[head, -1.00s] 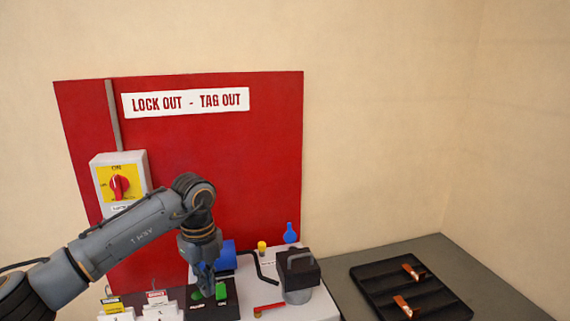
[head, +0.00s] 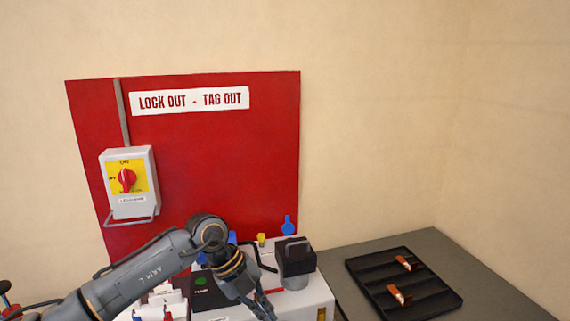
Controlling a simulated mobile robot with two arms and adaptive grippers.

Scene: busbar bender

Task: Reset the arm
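My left arm comes in from the left, and its gripper (head: 263,305) points down over the front of the white-topped bender (head: 314,290). Its fingertips are small and dark near the bottom edge, so I cannot tell whether they are open or shut. A small red part (head: 273,291) shows just beside the fingers; contact is unclear. A dark block with a grey handle (head: 296,257) stands on the bender to the right of the gripper. A dark panel with a green button (head: 201,281) is left of the gripper. My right gripper is not in view.
A red lock-out board (head: 220,150) stands behind, with a grey switch box (head: 130,205) and red knob (head: 127,179). A black tray (head: 440,302) with two copper pieces (head: 400,296) lies on the grey table (head: 345,256) at right. White tag holders (head: 168,297) stand at lower left.

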